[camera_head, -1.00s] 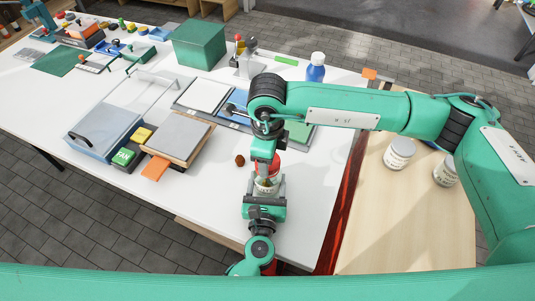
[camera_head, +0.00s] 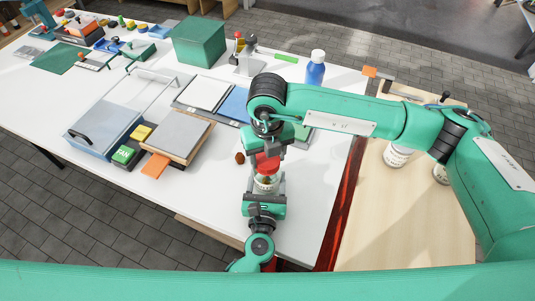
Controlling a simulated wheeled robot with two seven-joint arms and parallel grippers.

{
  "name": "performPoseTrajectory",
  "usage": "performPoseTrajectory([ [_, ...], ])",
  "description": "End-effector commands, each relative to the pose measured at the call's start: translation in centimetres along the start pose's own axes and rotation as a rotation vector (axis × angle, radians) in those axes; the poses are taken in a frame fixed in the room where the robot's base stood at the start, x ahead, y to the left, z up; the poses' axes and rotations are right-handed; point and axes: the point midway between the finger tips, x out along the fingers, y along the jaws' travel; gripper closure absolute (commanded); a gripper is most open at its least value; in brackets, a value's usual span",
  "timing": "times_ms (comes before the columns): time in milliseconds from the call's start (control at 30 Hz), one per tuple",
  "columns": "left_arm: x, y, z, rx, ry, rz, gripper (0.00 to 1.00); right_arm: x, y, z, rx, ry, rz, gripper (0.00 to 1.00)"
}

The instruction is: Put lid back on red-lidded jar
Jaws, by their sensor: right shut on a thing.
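The red lid (camera_head: 267,163) is in my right gripper (camera_head: 267,153), which points down and is shut on it. Lid and jar rim meet or nearly meet in this view; I cannot tell whether the lid is seated. My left gripper (camera_head: 265,193) comes up from the bottom and has its fingers on both sides of the jar, seemingly shut on it. The fingers and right wrist hide parts of jar and lid.
A small brown ball (camera_head: 240,158) lies just left of the jar. A wooden box with a grey top (camera_head: 180,136) and an orange piece (camera_head: 155,166) are further left. A blue bottle (camera_head: 315,70) stands behind. White-lidded jars (camera_head: 397,156) stand on the wooden bench at right.

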Motion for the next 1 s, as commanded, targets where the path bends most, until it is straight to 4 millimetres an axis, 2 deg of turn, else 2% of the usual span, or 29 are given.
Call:
performPoseTrajectory([
  [1000,-0.04,-0.02,-0.08,0.001,0.002,-0.001,0.99,0.02,0.00,0.03,1.697,0.001,0.005,0.65],
])
